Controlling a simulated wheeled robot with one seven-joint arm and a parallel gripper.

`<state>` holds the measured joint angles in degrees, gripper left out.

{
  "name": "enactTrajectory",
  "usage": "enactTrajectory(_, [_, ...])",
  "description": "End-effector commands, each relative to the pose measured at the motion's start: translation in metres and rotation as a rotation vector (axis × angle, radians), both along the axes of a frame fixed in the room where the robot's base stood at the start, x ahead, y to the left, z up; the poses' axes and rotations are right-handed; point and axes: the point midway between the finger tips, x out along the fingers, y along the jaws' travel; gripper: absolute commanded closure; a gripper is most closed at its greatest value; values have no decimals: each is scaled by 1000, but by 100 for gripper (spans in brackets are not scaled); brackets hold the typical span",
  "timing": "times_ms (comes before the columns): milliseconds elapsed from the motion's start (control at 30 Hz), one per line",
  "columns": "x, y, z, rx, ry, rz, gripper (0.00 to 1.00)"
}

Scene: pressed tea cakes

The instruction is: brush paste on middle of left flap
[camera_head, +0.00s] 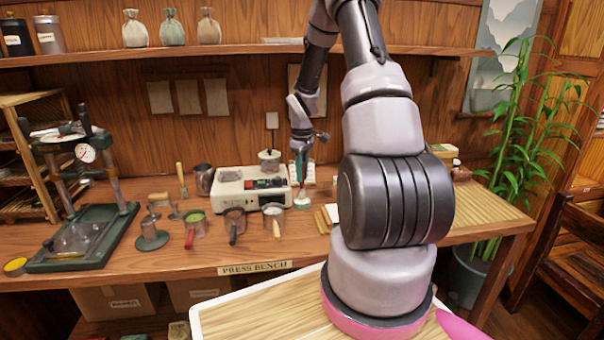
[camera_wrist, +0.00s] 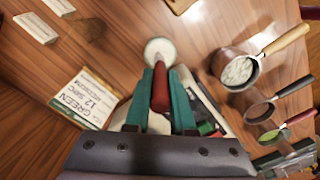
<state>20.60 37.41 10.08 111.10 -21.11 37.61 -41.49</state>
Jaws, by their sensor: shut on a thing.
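My gripper (camera_head: 300,160) points down above the bench, to the right of the white machine. It is shut on a red-handled tool (camera_wrist: 160,90), held between its teal fingers in the wrist view. A pale round shape (camera_wrist: 160,50) shows at the tool's far end; in the head view it is a small pale piece (camera_head: 302,202) low over the bench. I cannot tell whether it is the brush's head or a dish under it. A pot of pale paste (camera_wrist: 240,70) with a wooden handle stands beside it. I cannot make out the left flap; my arm hides part of the bench.
A dark-handled pot (camera_head: 235,225) and a red-handled pot (camera_head: 195,228) stand in a row left of the paste pot. A "GREEN 12 sec" card (camera_wrist: 85,100) is close to my fingers.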

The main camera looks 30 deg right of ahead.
Motion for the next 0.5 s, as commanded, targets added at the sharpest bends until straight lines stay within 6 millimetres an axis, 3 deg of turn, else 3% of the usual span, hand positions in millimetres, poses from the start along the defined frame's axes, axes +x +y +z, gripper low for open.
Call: enactTrajectory(500, [0, 0, -6, 0, 1, -1, 100])
